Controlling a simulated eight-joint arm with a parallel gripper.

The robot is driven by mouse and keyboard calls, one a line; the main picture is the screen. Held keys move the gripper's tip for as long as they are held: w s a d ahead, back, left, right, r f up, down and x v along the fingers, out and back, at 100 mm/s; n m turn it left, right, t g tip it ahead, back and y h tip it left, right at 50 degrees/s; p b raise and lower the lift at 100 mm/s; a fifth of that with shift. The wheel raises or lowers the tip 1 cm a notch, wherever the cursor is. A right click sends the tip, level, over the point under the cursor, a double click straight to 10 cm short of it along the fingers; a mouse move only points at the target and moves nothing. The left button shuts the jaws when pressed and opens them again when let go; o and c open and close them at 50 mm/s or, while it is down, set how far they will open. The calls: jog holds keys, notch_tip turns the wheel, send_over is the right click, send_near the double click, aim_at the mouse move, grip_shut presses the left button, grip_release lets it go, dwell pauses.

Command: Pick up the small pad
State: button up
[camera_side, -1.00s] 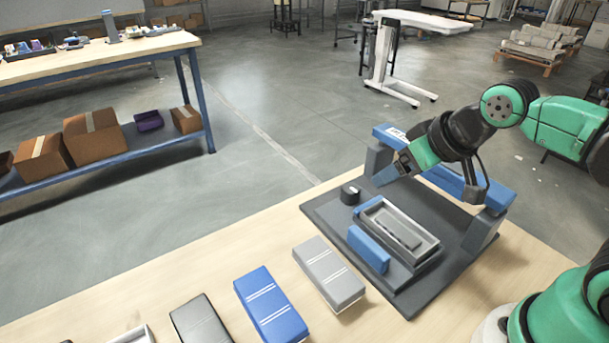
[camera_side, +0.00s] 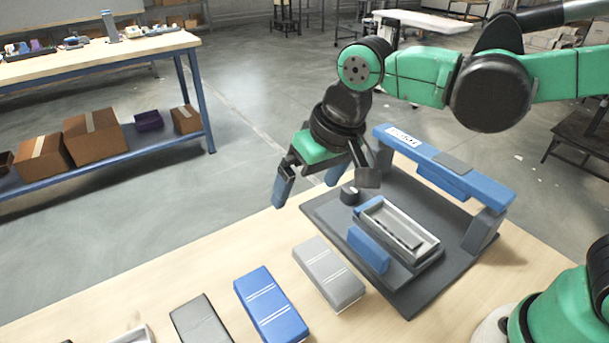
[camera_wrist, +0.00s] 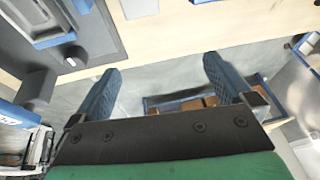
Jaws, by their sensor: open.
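Which piece is the small pad is not certain. A thin dark grey pad-like piece (camera_side: 453,164) lies flat on top of the blue bridge (camera_side: 420,155).
A grey box (camera_side: 328,273), a blue box (camera_side: 270,305) and a dark box (camera_side: 201,321) lie along the wooden table. A small black knob (camera_side: 349,193) and a blue block (camera_side: 368,250) flank the tray. A workbench with cartons (camera_side: 92,136) stands behind, across open floor.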

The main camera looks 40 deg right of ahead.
jog(key=g, duration=0.2)
send_near(205, 338)
jog(key=w+d, duration=0.4)
jog(key=d, duration=0.1)
jog(key=shift+w+d+f, duration=0.15)
jog(key=shift+w+f, duration=0.1)
jog(key=shift+f, duration=0.15)
jog(key=shift+g+h, duration=0.7)
jog(key=s+a+f, duration=0.1)
jog(key=a, duration=0.1)
jog(key=s+a+f, duration=0.1)
jog(key=a, duration=0.1)
jog(key=s+a+f, duration=0.1)
jog(key=a+f, duration=0.1)
jog(key=shift+s+a+f, duration=0.1)
jog(key=shift+a, duration=0.1)
jog(key=shift+f, duration=2.8)
jog(key=shift+c, duration=0.2)
jog(key=c, duration=1.2)
jog(key=shift+c, duration=0.2)
jog(key=shift+r, duration=0.15)
